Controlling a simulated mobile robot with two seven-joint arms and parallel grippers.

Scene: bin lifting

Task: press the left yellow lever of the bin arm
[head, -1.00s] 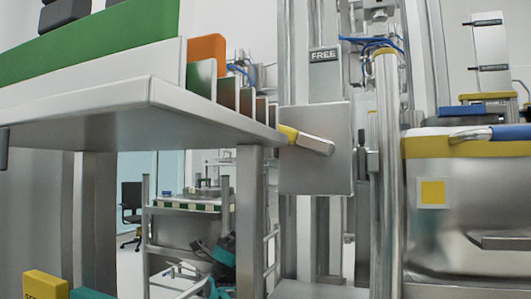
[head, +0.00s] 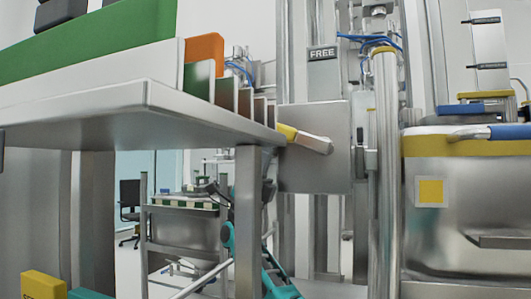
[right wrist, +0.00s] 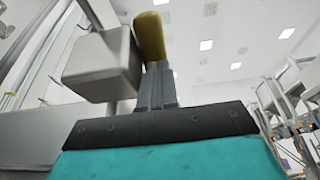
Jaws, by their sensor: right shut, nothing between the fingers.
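In the head view a lever with a yellow end (head: 287,132) and a pale metal bar sticks out at the shelf's right corner, in front of a grey metal plate (head: 325,160). In the right wrist view a yellow piece (right wrist: 150,38) stands just beyond the fingertips of my right gripper (right wrist: 156,68), beside a grey metal block (right wrist: 100,68). The gripper is shut and empty; I cannot tell whether it touches the yellow piece. In the head view a teal and dark arm (head: 229,237) shows below the lever, partly hidden by the shelf leg. My left gripper is out of view.
A metal shelf (head: 120,115) with dividers fills the upper left, on a leg (head: 247,220). A steel bin (head: 465,215) with a yellow rim stands at right behind a vertical pole (head: 386,180). A cart (head: 185,225) stands behind. A FREE sign (head: 323,53) hangs above the plate.

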